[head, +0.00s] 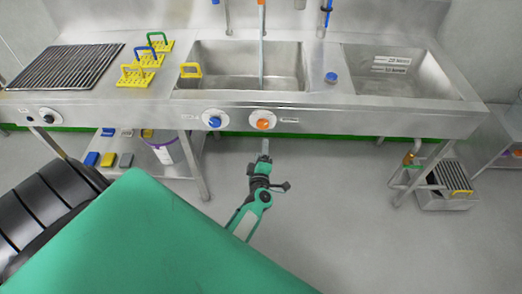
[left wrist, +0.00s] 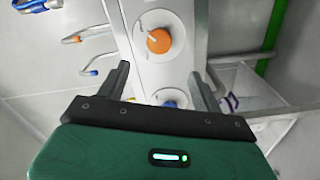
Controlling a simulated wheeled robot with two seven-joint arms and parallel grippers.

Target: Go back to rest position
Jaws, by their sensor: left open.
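My left gripper (head: 265,146) is small and edge-on in the head view, in front of the sink's front panel and just below the orange knob (head: 263,124). In the left wrist view my left gripper (left wrist: 160,78) has its dark fingers spread apart with nothing between them. Past the fingers stand the orange knob (left wrist: 158,40) and, partly hidden by the gripper, the blue knob (left wrist: 170,100). I cannot tell the exact gap to the panel. My right gripper is in neither view.
A steel sink counter (head: 330,100) runs across the back. Yellow carriers (head: 136,77), a black grate (head: 66,66) and a blue cap (head: 331,77) are on it. A bucket (head: 165,151) stands below left, a grey crate (head: 447,199) below right. The floor (head: 345,205) in front is clear.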

